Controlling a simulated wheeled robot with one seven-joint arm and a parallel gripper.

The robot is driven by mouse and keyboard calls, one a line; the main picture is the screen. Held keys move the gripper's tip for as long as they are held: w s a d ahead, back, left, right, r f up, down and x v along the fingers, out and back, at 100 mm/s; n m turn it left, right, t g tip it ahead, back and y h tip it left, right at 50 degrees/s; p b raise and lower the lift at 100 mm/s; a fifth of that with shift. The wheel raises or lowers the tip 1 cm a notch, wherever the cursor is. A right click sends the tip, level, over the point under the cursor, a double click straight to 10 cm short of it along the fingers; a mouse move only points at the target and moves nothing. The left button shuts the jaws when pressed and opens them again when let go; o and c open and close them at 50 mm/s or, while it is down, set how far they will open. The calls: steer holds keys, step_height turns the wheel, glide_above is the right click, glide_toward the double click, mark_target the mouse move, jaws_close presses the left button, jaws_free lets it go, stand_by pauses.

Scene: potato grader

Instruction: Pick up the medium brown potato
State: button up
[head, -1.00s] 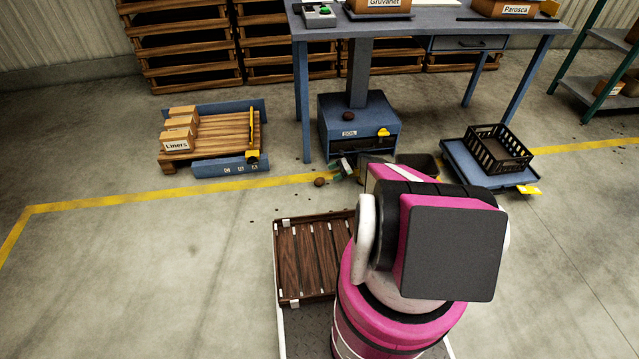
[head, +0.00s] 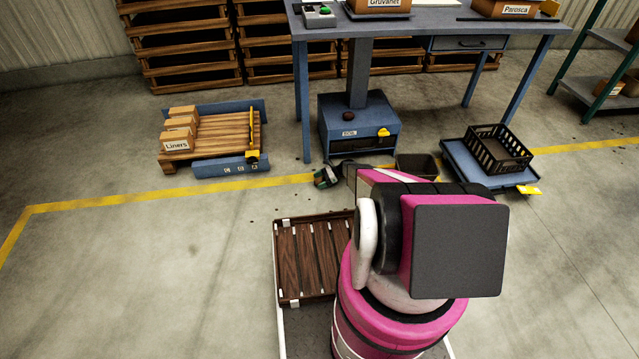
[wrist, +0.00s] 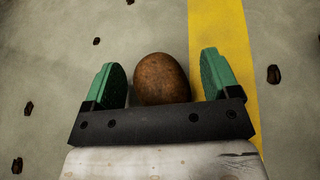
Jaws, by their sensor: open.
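The medium brown potato (wrist: 161,79) lies on the concrete floor beside the yellow line in the wrist view. My gripper (wrist: 166,82) is open, with one green finger pad on each side of the potato and a small gap on both sides. The lower part of the potato is hidden behind the gripper's dark crossbar. In the head view my gripper (head: 325,177) is low over the floor at the yellow line, and the potato is hidden there. Another dark potato (head: 375,116) sits on the blue box under the table.
The blue box (head: 352,150) stands just behind my gripper. A dark bin (head: 418,165) and a blue platform with a black crate (head: 497,150) are to the right. A slatted wooden tray (head: 305,262) is in front. Small dark clods dot the floor. Open floor lies left.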

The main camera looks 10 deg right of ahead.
steer(key=c, duration=1)
steer(key=shift+r, duration=0.15)
